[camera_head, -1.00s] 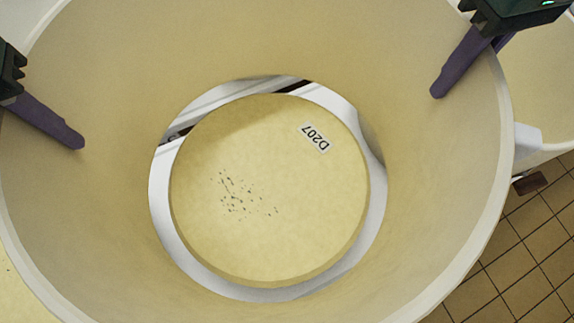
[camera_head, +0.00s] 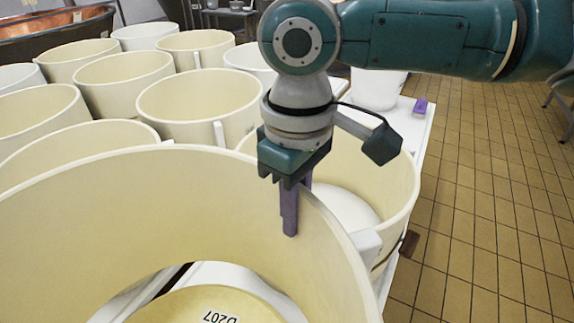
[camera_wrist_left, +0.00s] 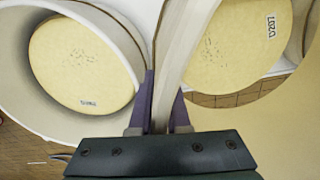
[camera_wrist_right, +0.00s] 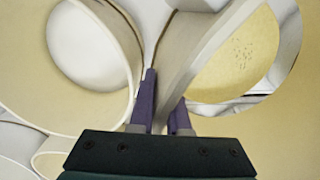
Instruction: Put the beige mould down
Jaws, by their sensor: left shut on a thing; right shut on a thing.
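The beige mould (camera_head: 130,205) is a large open ring that fills the lower left of the head view. My right gripper (camera_head: 291,212) is shut on its right wall, with one purple finger inside it. The right wrist view shows the wall (camera_wrist_right: 190,65) between the fingers (camera_wrist_right: 163,112). In the left wrist view my left gripper (camera_wrist_left: 163,112) is shut on the wall (camera_wrist_left: 180,55); it is outside the head view. A pale yellow disc labelled D207 (camera_head: 195,308) shows through the mould's open bottom. I cannot tell whether the mould's lower edge touches anything.
Another beige mould (camera_head: 390,165) stands close on the right, and several more (camera_head: 200,100) stand behind. In the left wrist view a neighbouring mould holds a labelled disc (camera_wrist_left: 80,65). A copper vat (camera_head: 60,38) is at the back left. Tiled floor (camera_head: 480,190) is clear on the right.

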